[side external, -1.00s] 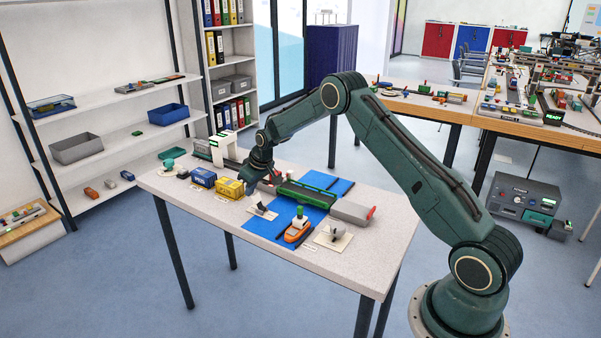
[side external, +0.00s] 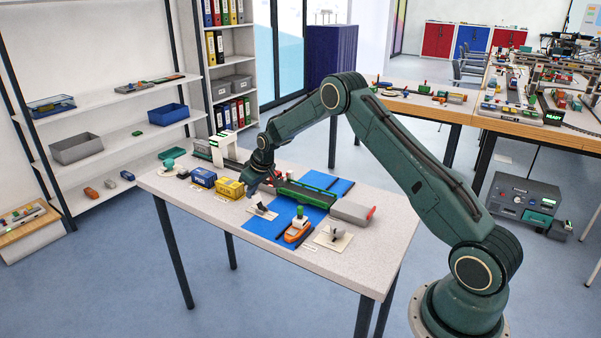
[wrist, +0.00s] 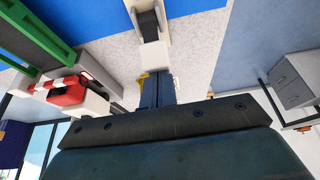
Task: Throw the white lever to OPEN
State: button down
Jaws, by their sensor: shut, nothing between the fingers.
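A small lever unit on a pale base plate (side external: 262,213) stands on the table in the side view, at the left edge of the blue strip. A second unit on a pale plate (side external: 333,240) stands nearer the front edge. Both are too small to read a label or tell which has the white lever. My gripper (side external: 250,192) is low beside the yellow container, behind the first unit. In the wrist view my gripper (wrist: 157,78) is shut and empty, its fingertips near a white part with a dark block (wrist: 149,24). Contact cannot be told.
Yellow (side external: 230,188) and blue (side external: 203,177) containers stand left of my gripper. A grey block (side external: 352,213) is to the right. The table's front left is clear.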

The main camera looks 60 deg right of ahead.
aim_at(258, 198)
jog(key=shift+s+f, duration=0.2)
jog(key=shift+s, duration=1.95)
jog(key=shift+w, duration=0.55)
jog(key=shift+w+r, duration=0.2)
jog(key=shift+r, duration=3.45)
